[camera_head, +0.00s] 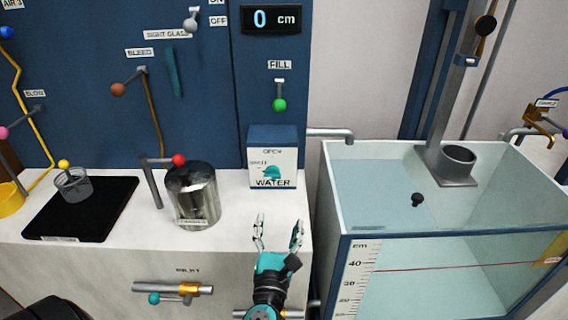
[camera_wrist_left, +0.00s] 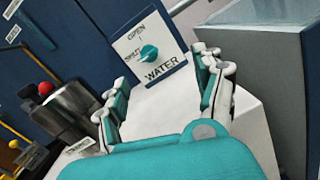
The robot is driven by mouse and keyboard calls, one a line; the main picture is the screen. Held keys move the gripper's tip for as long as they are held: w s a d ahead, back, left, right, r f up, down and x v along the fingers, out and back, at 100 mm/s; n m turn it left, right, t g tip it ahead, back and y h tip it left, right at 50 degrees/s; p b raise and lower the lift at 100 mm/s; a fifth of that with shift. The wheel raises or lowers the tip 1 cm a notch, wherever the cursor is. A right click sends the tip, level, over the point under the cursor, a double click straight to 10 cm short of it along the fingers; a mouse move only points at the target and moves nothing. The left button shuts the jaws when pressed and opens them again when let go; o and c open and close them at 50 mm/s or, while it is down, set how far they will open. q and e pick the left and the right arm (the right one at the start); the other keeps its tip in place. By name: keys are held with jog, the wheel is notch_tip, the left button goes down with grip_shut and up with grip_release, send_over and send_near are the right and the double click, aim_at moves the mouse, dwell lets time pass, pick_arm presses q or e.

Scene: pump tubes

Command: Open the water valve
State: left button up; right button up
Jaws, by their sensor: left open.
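The water valve is a teal knob (camera_head: 271,172) on the white front of a box (camera_head: 273,143) with a blue top, labelled OPEN, SHUT and WATER. The knob also shows in the left wrist view (camera_wrist_left: 149,53), with its pointed end toward the SHUT mark. My left gripper (camera_head: 278,236) is open and empty, below and in front of the box, with the knob beyond its fingertips. In the left wrist view its two fingers (camera_wrist_left: 160,92) are spread, with the WATER panel between and beyond them. My right gripper does not show.
A metal cylinder (camera_head: 194,196) and a red-tipped lever (camera_head: 178,160) stand left of the box on the white counter (camera_head: 125,265). A glass tank (camera_head: 350,190) is at the right. A green FILL lever (camera_head: 279,104) hangs above the box. The counter before the box is clear.

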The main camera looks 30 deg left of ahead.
aim_at(273, 176)
pick_arm(q)
jog(key=n, duration=0.1)
jog(key=a+n+g+y, duration=0.1)
jog(key=n, duration=0.1)
jog(key=shift+s+a+r, duration=0.15)
jog(key=shift+s+r, duration=0.05)
jog(key=shift+r, duration=0.15)
jog(key=shift+a+r+n, duration=0.15)
jog(key=shift+n, duration=0.45)
jog(key=shift+w+a+g, duration=0.1)
jog(key=shift+a+g, duration=0.05)
jog(key=shift+g, duration=0.15)
jog(key=p+x, duration=0.2)
jog(key=x, duration=1.5)
jog(key=shift+a, duration=0.1)
jog(key=c, duration=1.2)
